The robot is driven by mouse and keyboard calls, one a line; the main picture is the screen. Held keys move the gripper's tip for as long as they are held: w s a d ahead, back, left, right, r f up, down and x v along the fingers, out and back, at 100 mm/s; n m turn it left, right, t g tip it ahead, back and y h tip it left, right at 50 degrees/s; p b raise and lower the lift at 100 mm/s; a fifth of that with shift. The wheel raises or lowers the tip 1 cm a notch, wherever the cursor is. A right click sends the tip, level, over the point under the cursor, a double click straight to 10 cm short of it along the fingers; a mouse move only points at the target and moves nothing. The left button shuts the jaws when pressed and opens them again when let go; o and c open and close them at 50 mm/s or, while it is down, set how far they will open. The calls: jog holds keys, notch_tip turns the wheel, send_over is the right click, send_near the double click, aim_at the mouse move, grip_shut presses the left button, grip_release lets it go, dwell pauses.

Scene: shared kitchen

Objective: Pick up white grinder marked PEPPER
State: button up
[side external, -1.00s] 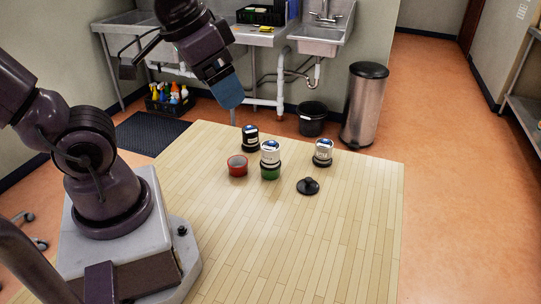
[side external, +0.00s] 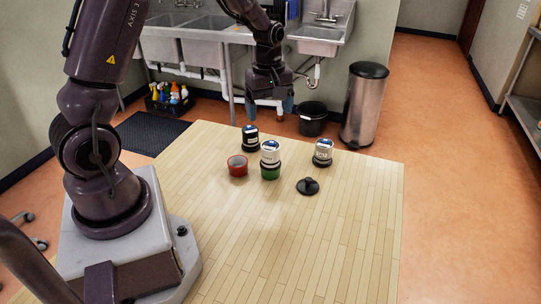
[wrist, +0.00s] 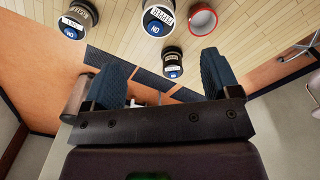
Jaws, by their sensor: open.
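A white grinder (side external: 270,148) stands upright near the far part of the wooden table, with a blue-marked top. A dark band and a green part (side external: 270,173) show directly below it; I cannot tell whether it rests on a green thing or stands behind one. In the wrist view the white grinder (wrist: 157,14) is cut by the top edge, and its label seems to read PEPPER. My gripper (side external: 269,103) is above and beyond the table's far edge, with its blue fingers apart. In the wrist view my gripper (wrist: 161,70) has nothing between its fingers.
A black grinder (side external: 250,140) stands behind left of the white one. A labelled white and black grinder (side external: 323,150) stands to the right. A red bowl (side external: 237,166) is on the left, and a black lid-like thing (side external: 308,187) at front right. The near table (side external: 290,240) is clear.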

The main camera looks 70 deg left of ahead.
aim_at(271, 144)
notch_tip(271, 144, down, 7)
jog(key=shift+f, duration=0.15)
jog(key=shift+w+f, duration=0.15)
jog(key=shift+f, duration=2.65)
jog(key=c, duration=1.3)
jog(key=shift+r, duration=0.1)
